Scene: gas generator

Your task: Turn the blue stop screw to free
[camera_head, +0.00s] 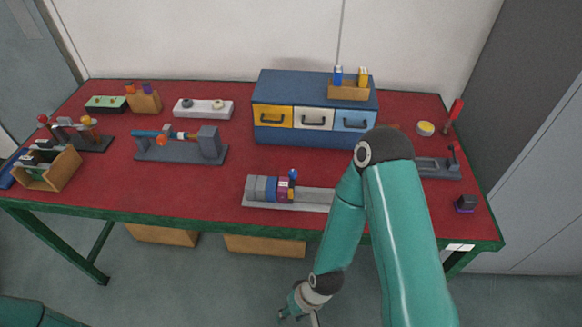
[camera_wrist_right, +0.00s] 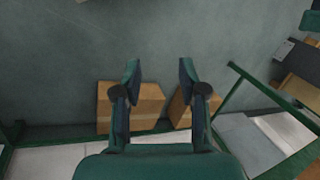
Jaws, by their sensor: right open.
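A small blue knob (camera_head: 293,174), which looks like the stop screw, stands upright on a grey rail fixture (camera_head: 315,199) near the table's front edge. Grey, blue, purple and yellow blocks (camera_head: 268,189) sit side by side on the rail's left part, next to the knob. My right arm covers the rail's right end. My right gripper (camera_head: 299,318) hangs low in front of the table, below the rail and apart from it. In the right wrist view the gripper (camera_wrist_right: 159,72) is open and empty, with floor and boxes behind its fingers. My left gripper is out of view.
The red table (camera_head: 115,185) has a green frame. A blue drawer cabinet (camera_head: 310,88) stands behind the rail. A grey fixture with a blue and orange rod (camera_head: 182,147) sits left. Cardboard boxes (camera_head: 265,245) lie under the table. Red tabletop is free left of the rail.

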